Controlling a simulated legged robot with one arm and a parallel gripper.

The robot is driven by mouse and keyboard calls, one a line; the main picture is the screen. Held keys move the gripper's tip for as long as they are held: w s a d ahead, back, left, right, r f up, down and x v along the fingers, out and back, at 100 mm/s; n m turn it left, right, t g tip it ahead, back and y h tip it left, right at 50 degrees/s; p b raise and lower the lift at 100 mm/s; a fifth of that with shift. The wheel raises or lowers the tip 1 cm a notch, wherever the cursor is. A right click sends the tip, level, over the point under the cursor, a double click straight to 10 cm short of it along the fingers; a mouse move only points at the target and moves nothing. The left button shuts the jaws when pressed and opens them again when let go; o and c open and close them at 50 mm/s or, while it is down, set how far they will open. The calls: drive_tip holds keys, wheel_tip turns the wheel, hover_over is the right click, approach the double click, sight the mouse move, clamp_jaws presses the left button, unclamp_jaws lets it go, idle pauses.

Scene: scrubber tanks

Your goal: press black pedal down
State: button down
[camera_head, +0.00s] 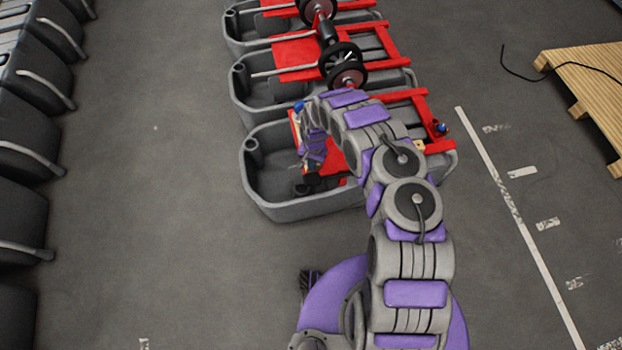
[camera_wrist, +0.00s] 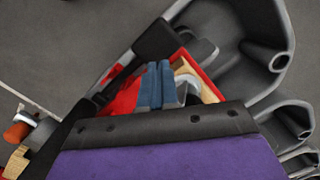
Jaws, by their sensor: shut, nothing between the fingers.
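My gripper (camera_wrist: 160,76) is shut and empty, with its two blue-grey fingers side by side in the wrist view. A black pad on a long black bar, which looks like the black pedal (camera_wrist: 155,42), lies just beyond and left of the fingertips there. I cannot tell whether they touch. In the head view my arm bends down over the nearest grey tank (camera_head: 310,208). The gripper end is low beside its red frame, and the fingertips are hard to make out. A dark part shows below it, but I cannot tell whether it is the pedal.
More grey tanks with red frames (camera_head: 297,57) stand in a row behind. Dark tanks (camera_head: 30,150) line the left side. A wooden pallet (camera_head: 590,85) with a black cable lies at right. The grey floor between the rows is clear.

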sight(312, 177)
drive_tip(key=f+b, duration=0.1)
drive_tip(key=f, duration=0.2)
drive_tip(key=f+b, duration=0.1)
drive_tip(key=f, duration=0.1)
drive_tip(key=shift+s+d+b, duration=0.2)
drive_tip(key=shift+d+b, duration=0.1)
drive_tip(key=shift+d, duration=0.05)
drive_tip(key=shift+s+a+f, duration=0.1)
drive_tip(key=shift+f, duration=0.3)
drive_tip(key=shift+a, duration=0.2)
